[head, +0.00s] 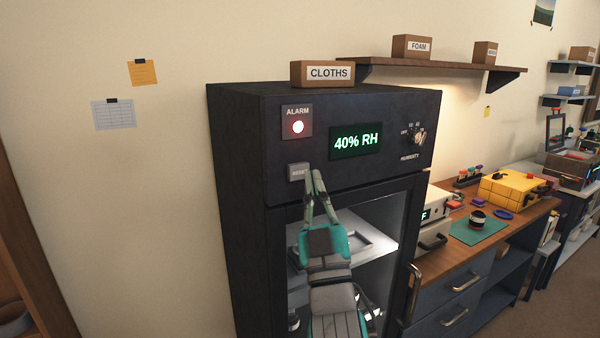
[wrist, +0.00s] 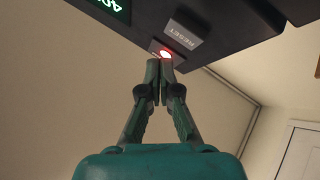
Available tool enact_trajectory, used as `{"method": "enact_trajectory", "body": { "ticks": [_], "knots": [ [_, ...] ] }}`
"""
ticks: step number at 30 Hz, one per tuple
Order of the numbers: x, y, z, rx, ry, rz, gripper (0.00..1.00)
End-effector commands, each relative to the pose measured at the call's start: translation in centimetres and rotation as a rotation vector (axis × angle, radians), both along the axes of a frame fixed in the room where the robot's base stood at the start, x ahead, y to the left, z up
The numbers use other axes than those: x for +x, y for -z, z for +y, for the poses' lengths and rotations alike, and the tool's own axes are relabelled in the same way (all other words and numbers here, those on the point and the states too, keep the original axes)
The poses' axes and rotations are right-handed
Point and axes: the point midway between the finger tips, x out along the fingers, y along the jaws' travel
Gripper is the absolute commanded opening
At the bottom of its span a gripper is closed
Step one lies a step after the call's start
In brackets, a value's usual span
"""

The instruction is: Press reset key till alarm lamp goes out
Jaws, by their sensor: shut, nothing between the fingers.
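The grey reset key (head: 297,172) is on the upper front of the dark cabinet, below the alarm lamp (head: 298,127). I see no contact with the key.
The dark cabinet (head: 232,190) has a 40% RH display (head: 356,141) and a humidity knob (head: 419,139) right of the lamp. Its glass door (head: 380,205) is below. A cloths box (head: 323,73) stands on top. A workbench (head: 520,222) is at the right.

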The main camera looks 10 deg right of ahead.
Motion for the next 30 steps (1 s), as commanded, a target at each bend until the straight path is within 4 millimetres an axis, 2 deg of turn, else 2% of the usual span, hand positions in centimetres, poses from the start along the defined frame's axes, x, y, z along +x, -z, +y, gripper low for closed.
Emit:
{"method": "enact_trajectory", "body": {
  "ticks": [3,9,30],
  "knots": [
    [0.9,0.0,0.3,0.0,0.0,0.001,0.0],
    [1.5,0.0,0.4,0.0,0.001,0.001,0.0],
    [1.5,0.0,0.4,0.0,0.001,0.001,0.0]
  ]
}}
